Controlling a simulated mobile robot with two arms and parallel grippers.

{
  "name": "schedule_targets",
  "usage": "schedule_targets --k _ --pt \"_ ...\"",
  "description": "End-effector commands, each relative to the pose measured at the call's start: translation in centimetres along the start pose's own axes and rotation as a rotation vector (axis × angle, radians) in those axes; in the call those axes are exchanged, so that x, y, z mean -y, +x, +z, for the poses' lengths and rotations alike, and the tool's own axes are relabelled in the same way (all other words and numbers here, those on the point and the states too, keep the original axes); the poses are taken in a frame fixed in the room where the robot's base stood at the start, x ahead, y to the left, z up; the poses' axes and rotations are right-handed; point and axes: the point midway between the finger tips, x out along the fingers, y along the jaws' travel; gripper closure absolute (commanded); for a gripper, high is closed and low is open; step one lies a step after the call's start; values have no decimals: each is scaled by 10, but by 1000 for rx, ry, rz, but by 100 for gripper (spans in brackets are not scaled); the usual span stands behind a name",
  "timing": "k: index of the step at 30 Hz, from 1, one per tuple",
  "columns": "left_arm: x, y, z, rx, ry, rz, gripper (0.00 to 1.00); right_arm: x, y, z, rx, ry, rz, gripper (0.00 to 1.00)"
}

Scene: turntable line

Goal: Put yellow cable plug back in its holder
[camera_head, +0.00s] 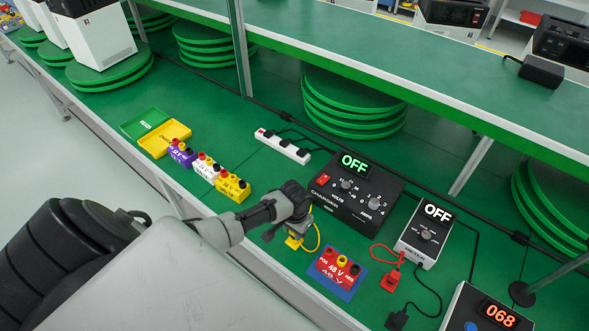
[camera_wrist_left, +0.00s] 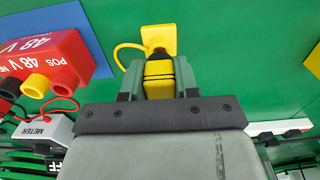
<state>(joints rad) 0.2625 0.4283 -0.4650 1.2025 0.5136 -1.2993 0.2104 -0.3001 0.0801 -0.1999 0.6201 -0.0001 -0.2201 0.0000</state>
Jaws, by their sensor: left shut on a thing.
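My left gripper (camera_head: 298,230) is over the green bench, left of the red 48 V block (camera_head: 338,267). In the left wrist view, my left gripper (camera_wrist_left: 158,78) is shut on the yellow cable plug (camera_wrist_left: 159,84), a yellow body with dark bands. A yellow square holder (camera_wrist_left: 158,36) lies just beyond the plug's dark end; I cannot tell whether the plug is seated in it. The yellow holder also shows below the gripper in the head view (camera_head: 293,243). A yellow cable (camera_head: 317,236) loops from the plug. My right gripper is not in view.
A black charger box (camera_head: 345,210) reading OFF is behind the gripper. The meter (camera_head: 424,235) and red plug (camera_head: 391,281) are to its right. Yellow (camera_head: 233,187), white (camera_head: 206,167) and purple (camera_head: 181,153) terminal blocks are to the left. A blue mat (camera_head: 342,292) lies under the 48 V block.

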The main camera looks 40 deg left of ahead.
Motion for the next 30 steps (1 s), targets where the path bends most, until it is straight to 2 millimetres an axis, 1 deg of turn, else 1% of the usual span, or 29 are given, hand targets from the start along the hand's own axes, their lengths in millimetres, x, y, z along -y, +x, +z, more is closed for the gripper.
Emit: schedule_targets --k 18,30 --pt "0 8 0 0 -1 0 89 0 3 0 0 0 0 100" --pt "0 9 0 -1 0 0 89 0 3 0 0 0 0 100"
